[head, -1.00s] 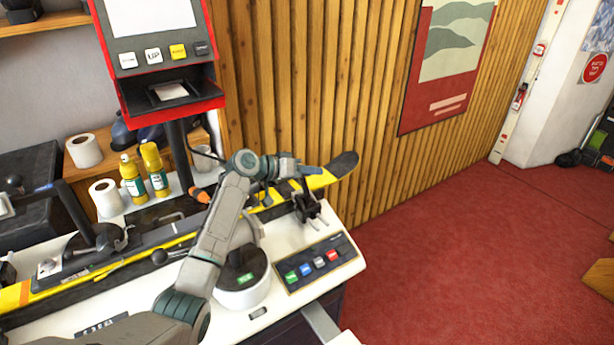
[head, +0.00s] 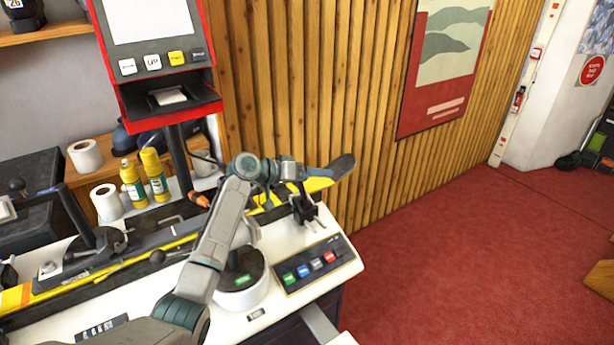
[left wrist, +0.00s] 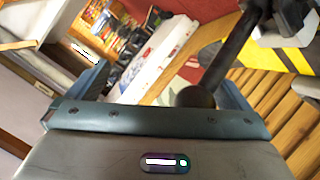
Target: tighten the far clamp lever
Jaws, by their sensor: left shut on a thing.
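The far clamp (head: 305,207) is a black fixture at the right end of the bench, beside the yellow ski (head: 265,204) with its dark upturned tip (head: 342,167). My left gripper (head: 312,172) is just above this clamp, and its arm crosses the bench from the lower left. In the left wrist view the clamp lever (left wrist: 232,50) is a black rod ending in a round knob (left wrist: 196,97). The knob lies between the fingers of my left gripper (left wrist: 163,80), nearer the right one, and the gripper is shut on the lever. In the head view the gripper mostly hides the lever.
A control panel with coloured buttons (head: 314,264) and a round white unit (head: 241,290) stand in front of the clamp. A near clamp lever (head: 78,215), yellow bottles (head: 155,175), paper rolls (head: 107,202) and a red-framed screen (head: 155,62) are to the left.

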